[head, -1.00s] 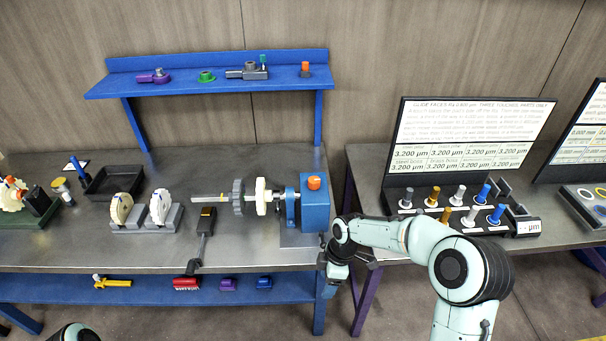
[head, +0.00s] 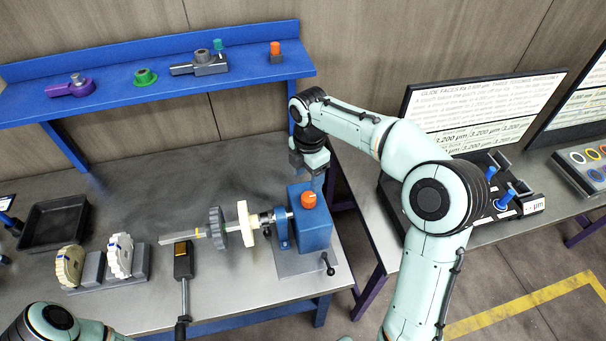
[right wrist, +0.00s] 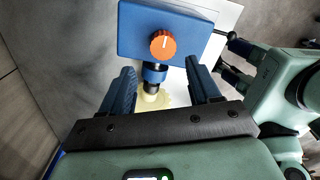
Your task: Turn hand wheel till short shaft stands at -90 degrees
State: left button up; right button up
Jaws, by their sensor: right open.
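A horizontal shaft with a grey gear (head: 217,226) and a cream wheel (head: 245,222) runs left from a blue housing (head: 311,231) on a metal plate. An orange knob (head: 308,199) with a white mark sits on the housing. I cannot tell for sure which part is the hand wheel or the short shaft. My right gripper (head: 314,183) is open, pointing down just behind the knob. My left gripper is out of frame.
A crank-like black-knobbed lever (head: 327,263) stands at the plate's right. A handheld tool (head: 183,262), two discs on stands (head: 120,254) and a black tray (head: 52,224) lie left. A blue shelf (head: 110,98) runs behind. A sign board (head: 480,105) stands right.

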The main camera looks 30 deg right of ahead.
aim_at(309, 196)
jog(key=shift+s+f, duration=0.25)
jog(key=shift+f, duration=0.3)
jog(key=shift+s+f, duration=0.25)
jog(key=shift+f, duration=0.25)
notch_tip(309, 196, down, 7)
jog(key=b, duration=0.3)
jog(key=shift+r, duration=0.35)
jog(key=c, duration=0.4)
jog(key=shift+w+r, duration=0.1)
jog(key=shift+c, duration=0.6)
jog(key=shift+w, duration=0.3)
jog(key=shift+c, duration=0.4)
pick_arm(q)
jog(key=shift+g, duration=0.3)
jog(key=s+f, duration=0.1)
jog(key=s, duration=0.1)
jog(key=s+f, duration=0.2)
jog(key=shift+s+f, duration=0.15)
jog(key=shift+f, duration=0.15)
pick_arm(e)
jog(key=shift+s, duration=0.1)
